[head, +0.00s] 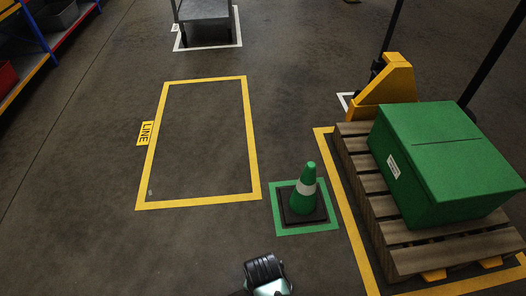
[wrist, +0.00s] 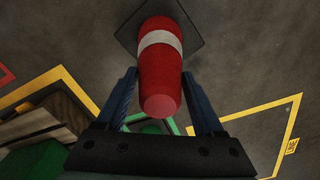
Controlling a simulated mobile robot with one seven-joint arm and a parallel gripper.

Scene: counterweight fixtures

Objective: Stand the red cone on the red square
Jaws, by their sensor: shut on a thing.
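The red cone (wrist: 158,75) with a white band shows in the wrist view, its dark square base (wrist: 205,30) toward the top of the picture. My gripper (wrist: 160,78) is shut on the cone, with one blue finger on each side of its body. I cannot tell whether the base is clear of the floor. A red marking (wrist: 5,76) at the left edge of the wrist view may be part of the red square; most of it is out of view. Neither the red cone nor a red square shows in the head view.
A green cone (head: 304,190) stands on a green-outlined square (head: 332,226). To its right, a pallet (head: 408,258) carries a green box (head: 440,155), beside a yellow pallet truck (head: 388,90). A yellow-outlined floor area (head: 142,190) is empty. Shelving (head: 45,55) is at far left.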

